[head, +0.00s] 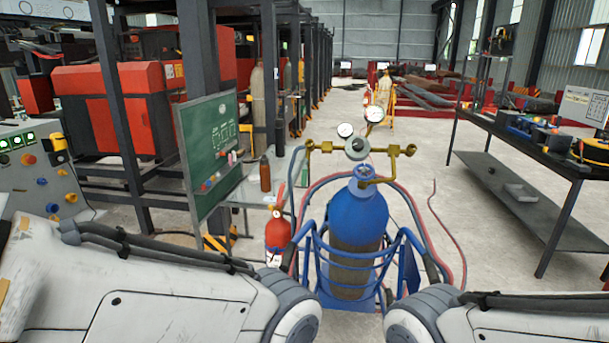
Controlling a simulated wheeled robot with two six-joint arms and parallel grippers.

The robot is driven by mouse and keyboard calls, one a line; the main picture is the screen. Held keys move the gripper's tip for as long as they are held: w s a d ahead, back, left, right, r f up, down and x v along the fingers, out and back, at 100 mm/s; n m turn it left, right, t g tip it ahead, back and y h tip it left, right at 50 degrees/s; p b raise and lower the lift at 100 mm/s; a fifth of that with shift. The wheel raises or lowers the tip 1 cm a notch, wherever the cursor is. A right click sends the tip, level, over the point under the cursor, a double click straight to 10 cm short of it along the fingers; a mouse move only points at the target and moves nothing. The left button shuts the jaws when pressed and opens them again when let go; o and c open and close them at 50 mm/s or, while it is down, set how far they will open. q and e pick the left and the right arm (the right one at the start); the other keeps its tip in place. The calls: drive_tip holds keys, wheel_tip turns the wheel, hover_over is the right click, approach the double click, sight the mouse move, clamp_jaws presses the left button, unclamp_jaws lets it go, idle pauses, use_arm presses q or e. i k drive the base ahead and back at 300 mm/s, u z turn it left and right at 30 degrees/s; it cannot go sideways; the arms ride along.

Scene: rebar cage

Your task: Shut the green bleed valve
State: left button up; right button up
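A blue gas cylinder (357,205) stands upright in a blue cart (410,268) in front of me. A brass regulator (386,149) sits above its top, with two round dial gauges, one left (345,130) and one right (374,114). A round grey-green knob (357,149) with a dark centre faces me in the middle of the brass body. It is the only greenish valve part I can make out, and its open or shut position cannot be read. My two arms show at the bottom edge, but neither gripper is in view.
Red and blue hoses (424,228) loop around the cylinder. A dark workbench (530,140) with tools stands at right. The floor between is mostly clear.

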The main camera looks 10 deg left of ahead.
sight(304, 170)
drive_tip(key=z, duration=0.6)
drive_tip(key=i, duration=1.15)
drive_tip(key=u, duration=0.65)
